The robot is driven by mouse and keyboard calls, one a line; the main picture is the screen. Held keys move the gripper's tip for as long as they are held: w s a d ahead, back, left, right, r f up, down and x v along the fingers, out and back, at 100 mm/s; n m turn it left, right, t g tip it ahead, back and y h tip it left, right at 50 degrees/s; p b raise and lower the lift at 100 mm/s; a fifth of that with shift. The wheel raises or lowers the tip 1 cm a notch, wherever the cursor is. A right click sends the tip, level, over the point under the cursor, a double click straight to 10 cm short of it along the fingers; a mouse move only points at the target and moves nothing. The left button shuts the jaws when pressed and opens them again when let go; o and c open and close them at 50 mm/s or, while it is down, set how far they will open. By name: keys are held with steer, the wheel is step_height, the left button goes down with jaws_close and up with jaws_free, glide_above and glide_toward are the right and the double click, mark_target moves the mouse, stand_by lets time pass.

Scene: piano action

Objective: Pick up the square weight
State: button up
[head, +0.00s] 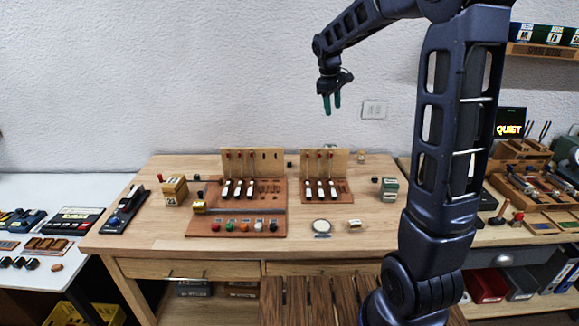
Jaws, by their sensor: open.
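My gripper (331,104) has green-tipped fingers and hangs open and empty in front of the wall, high above the back of the wooden table (130,240). I cannot tell for sure which small thing is the square weight. Small blocky candidates are a brass-coloured block (199,208) left of the larger wooden rack and a pale block with a dark mark (355,225) at the front right. Both are apart from my gripper and too small to make out fully.
Two wooden racks (252,158) (325,160) hold hammer-like parts. A board with coloured knobs (205,229) lies in front. A yellowish box (175,190), a round pale disc (321,227) and a green box (389,189) stand around.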

steer(key=w+a+f+n+g+h, duration=0.1)
steer(key=w+a+f+n, duration=0.3)
steer(key=w+a+f, duration=0.65)
steer(key=n+h, duration=0.1)
steer(key=n, duration=0.3)
glide_toward(289, 163)
steer(key=shift+g, duration=0.3)
steer(key=shift+w+x, duration=0.2)
steer(key=shift+x, duration=1.85)
steer(key=shift+w+x, duration=0.2)
steer(key=shift+x, duration=1.85)
jaws_close()
steer(key=shift+a, duration=0.1)
